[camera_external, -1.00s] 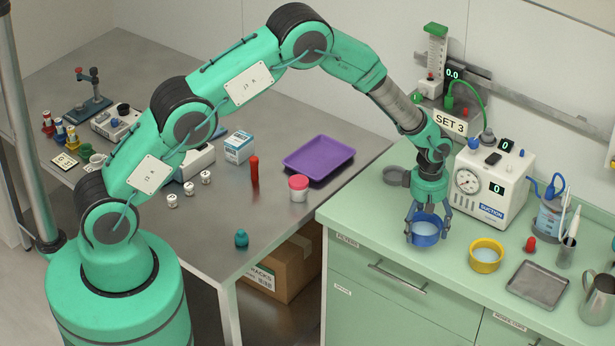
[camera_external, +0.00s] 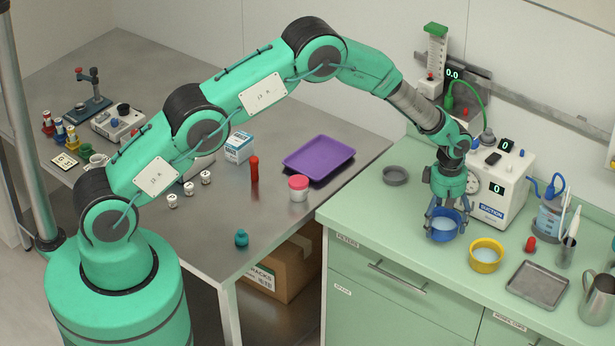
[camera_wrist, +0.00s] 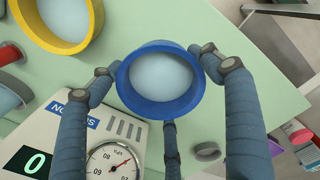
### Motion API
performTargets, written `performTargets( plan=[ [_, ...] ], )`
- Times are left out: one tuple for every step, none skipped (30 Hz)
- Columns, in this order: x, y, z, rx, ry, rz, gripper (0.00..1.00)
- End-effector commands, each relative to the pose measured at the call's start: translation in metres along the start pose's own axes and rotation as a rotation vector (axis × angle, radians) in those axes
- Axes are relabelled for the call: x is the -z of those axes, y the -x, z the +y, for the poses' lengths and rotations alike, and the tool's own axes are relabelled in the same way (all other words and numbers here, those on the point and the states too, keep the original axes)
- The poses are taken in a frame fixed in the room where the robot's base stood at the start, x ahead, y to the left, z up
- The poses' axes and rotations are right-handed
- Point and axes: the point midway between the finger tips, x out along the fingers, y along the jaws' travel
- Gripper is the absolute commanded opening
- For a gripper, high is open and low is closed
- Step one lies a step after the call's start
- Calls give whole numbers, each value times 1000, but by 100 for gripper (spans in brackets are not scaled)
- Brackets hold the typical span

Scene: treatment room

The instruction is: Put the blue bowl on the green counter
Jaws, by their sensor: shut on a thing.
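The blue bowl (camera_external: 441,236) with pale contents is over the green counter (camera_external: 375,232). My gripper (camera_external: 445,216) points down and is shut on the bowl, its fingers around the rim. In the wrist view the blue bowl (camera_wrist: 153,108) sits between the fingertips of my gripper (camera_wrist: 158,66), upright, its pale contents level. Whether its base touches the counter cannot be told. The yellow bowl (camera_external: 486,267) stands close by on its right.
The suction unit (camera_external: 505,190) stands just behind the bowl. A grey dish (camera_external: 396,175) lies to the left on the counter. A red-topped item (camera_external: 530,244), metal tray (camera_external: 537,285) and jug (camera_external: 598,300) are to the right. The counter's front left is clear.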

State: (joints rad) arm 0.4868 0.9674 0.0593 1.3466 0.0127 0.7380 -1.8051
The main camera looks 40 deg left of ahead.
Motion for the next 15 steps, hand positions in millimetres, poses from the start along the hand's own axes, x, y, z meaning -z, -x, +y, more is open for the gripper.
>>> performTargets(
  plan=[
    [0, -3, -1, 1, 0, 0, 50],
    [0, -4, -1, 2, 0, 0, 50],
    [0, -8, -1, 2, 0, 1, 50],
    [0, -10, -1, 2, 0, 0, 50],
    [0, -12, -1, 1, 0, 0, 50],
    [0, -16, -1, 1, 0, 0, 50],
    [0, -20, -1, 1, 0, 0, 50],
    [0, -22, -1, 1, 0, 0, 50],
    [0, -26, -1, 1, 0, 0, 50],
    [0, -28, -1, 1, 0, 0, 50],
    [0, -30, -1, 0, 0, 0, 50],
    [0, -32, -1, 0, 0, 0, 50],
    [0, -33, -1, 0, 0, 0, 50],
    [0, -34, -1, 0, 0, 0, 50],
    [0, -34, -1, 0, 0, 0, 50]
  ],
)
